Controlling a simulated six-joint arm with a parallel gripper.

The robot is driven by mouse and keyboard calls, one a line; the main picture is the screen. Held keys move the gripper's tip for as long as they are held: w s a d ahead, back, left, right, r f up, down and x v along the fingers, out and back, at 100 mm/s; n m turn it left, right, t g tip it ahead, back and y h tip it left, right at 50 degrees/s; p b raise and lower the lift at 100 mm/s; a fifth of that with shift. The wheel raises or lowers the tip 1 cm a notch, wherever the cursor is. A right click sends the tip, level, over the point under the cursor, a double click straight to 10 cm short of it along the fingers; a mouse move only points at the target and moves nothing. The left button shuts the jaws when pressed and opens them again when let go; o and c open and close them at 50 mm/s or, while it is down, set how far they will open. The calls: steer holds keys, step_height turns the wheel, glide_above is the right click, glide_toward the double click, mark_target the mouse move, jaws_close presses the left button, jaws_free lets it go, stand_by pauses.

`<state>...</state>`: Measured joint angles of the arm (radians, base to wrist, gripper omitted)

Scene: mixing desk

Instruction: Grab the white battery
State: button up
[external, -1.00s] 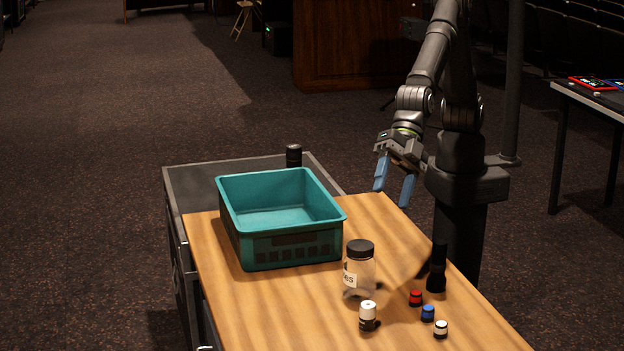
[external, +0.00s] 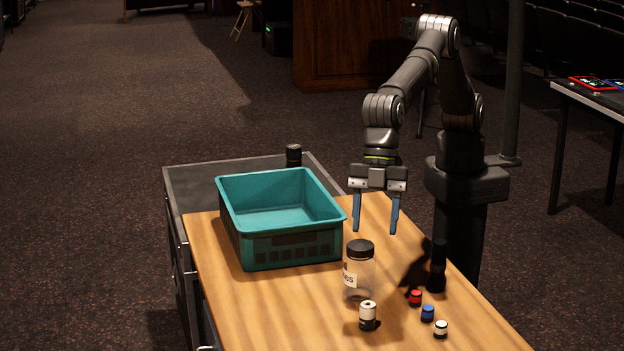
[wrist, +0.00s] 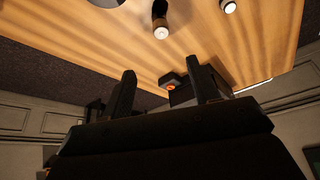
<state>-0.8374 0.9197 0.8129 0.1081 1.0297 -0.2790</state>
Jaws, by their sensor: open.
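One is a short white-topped piece (external: 440,329) at the front right. The other is a taller white-topped cylinder (external: 368,315) left of it. I cannot tell for sure which is the white battery. My gripper (external: 374,230) is open and empty, fingers pointing down, above the desk and behind the clear jar. It is well apart from both white pieces. In the wrist view, its two dark fingers (wrist: 159,66) stand apart, and a white-ended cylinder (wrist: 161,32) shows beyond them.
A clear jar with a black lid (external: 361,249) stands between my gripper and the taller cylinder. A teal bin (external: 290,251) sits at the left.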

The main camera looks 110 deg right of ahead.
glide_toward(368, 303)
steer(key=x, duration=0.4)
steer(key=shift+f, duration=0.45)
steer(key=shift+x, duration=2.7)
steer(key=shift+a+r, duration=0.1)
steer(key=shift+a, duration=0.1)
steer(key=shift+c, duration=0.2)
steer(key=c, duration=1.1)
